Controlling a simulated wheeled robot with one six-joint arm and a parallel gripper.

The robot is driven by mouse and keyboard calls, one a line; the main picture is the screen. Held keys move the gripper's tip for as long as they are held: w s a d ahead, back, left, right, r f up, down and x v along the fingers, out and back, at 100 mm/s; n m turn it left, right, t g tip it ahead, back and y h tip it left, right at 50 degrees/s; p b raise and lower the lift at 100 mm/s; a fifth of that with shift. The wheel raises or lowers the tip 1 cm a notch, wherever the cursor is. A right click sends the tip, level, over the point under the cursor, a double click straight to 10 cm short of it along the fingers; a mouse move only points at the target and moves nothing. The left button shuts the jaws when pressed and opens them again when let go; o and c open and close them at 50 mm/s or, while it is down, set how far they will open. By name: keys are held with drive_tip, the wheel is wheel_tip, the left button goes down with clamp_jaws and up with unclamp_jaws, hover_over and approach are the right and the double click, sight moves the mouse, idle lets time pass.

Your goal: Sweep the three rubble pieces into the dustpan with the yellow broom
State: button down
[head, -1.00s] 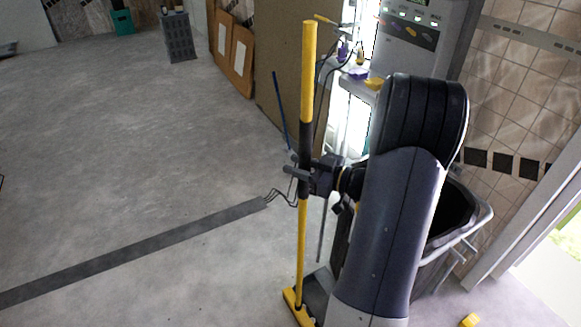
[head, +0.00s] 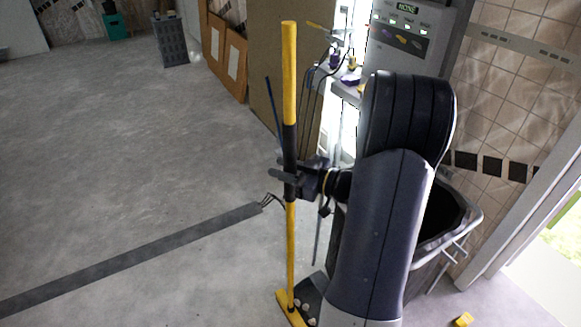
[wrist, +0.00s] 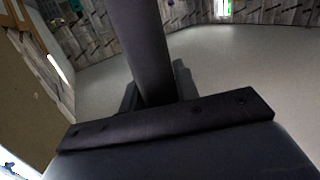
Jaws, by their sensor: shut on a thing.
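The yellow broom (head: 290,235) stands nearly upright in the head view, with its yellow head (head: 289,309) on the floor at the bottom. My gripper (head: 288,178) is shut on the broom's dark grip section, about halfway up. In the wrist view a dark shaft (wrist: 145,50), seemingly that grip, runs up from between the jaws. A dark dustpan (head: 312,286) lies right behind the broom head, partly hidden by my arm. Small pale rubble pieces (head: 305,307) show just right of the broom head, against the dark pan; I cannot tell whether they lie in it or at its edge.
A dark bin (head: 455,225) stands right of my arm. A grey cable strip (head: 140,258) crosses the floor at left, with loose wires at its end. A small yellow object (head: 463,320) lies at bottom right. A panel machine (head: 405,35) stands behind. The left floor is open.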

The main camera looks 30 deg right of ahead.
drive_tip(key=a+r+p, duration=0.1)
drive_tip(key=a+r, duration=0.2)
drive_tip(key=a, duration=0.6)
drive_tip(key=shift+s+a+r+p, duration=0.15)
drive_tip(key=shift+a+r+p, duration=0.2)
idle(0.9)
